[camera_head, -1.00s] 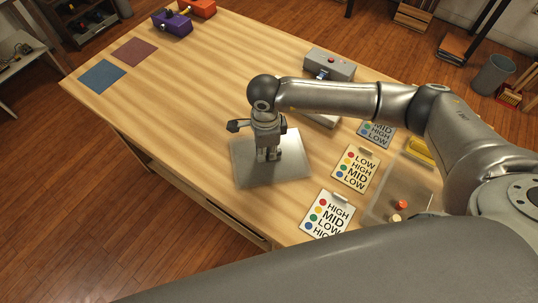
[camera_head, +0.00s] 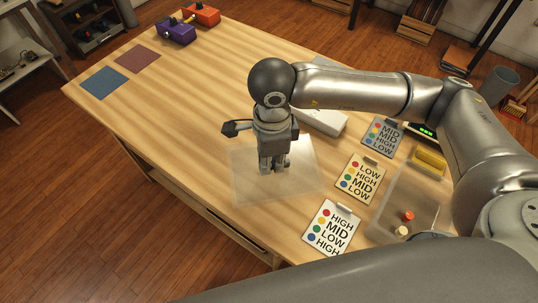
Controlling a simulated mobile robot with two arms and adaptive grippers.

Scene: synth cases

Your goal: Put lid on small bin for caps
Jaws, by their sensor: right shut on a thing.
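The lid is a flat, see-through square sheet (camera_head: 250,188) near the middle of the table. My right gripper (camera_head: 273,167) points down at it and is shut on it near its centre. The lid seems held a little above the table. The small bin (camera_head: 384,221) is a clear open box at the right of the table, with an orange cap (camera_head: 407,216) and a cream cap (camera_head: 401,231) inside. My left gripper is not in view.
Several label cards (camera_head: 332,228) lie between lid and bin. A yellow object (camera_head: 429,160) sits behind the bin. A pale box (camera_head: 320,121) is partly hidden behind my right arm. Purple (camera_head: 176,31) and orange (camera_head: 202,14) boxes stand far left. The table's left half is mostly clear.

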